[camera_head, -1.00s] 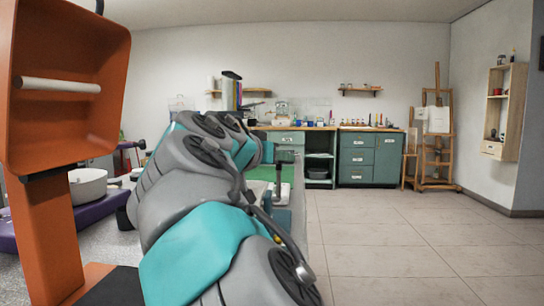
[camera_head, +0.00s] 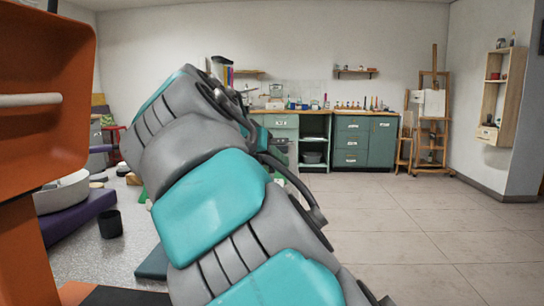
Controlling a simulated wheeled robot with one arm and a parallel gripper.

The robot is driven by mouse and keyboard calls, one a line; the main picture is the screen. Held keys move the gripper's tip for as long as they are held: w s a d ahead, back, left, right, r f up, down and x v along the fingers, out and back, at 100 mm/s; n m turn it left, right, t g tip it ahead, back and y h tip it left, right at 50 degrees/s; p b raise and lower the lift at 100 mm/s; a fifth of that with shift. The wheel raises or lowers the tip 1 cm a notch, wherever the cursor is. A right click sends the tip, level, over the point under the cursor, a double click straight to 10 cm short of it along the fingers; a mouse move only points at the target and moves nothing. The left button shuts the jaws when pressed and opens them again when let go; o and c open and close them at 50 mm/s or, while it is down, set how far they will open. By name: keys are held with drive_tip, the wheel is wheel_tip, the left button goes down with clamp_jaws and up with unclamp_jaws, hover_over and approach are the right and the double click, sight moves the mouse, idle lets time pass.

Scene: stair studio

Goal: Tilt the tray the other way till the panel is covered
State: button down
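I cannot make out the tray or the panel in the head view. My grey and teal arm fills the middle of the picture and hides what lies behind it. My gripper is not in view; the far end of the arm shows no fingers.
A white round basin (camera_head: 66,196) and a purple slab (camera_head: 80,217) are at left, with a black cup (camera_head: 110,224) beside them. Teal cabinets (camera_head: 365,142), an easel (camera_head: 433,130) and a wall shelf (camera_head: 503,95) stand further back. The tiled floor (camera_head: 430,235) at right is clear.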

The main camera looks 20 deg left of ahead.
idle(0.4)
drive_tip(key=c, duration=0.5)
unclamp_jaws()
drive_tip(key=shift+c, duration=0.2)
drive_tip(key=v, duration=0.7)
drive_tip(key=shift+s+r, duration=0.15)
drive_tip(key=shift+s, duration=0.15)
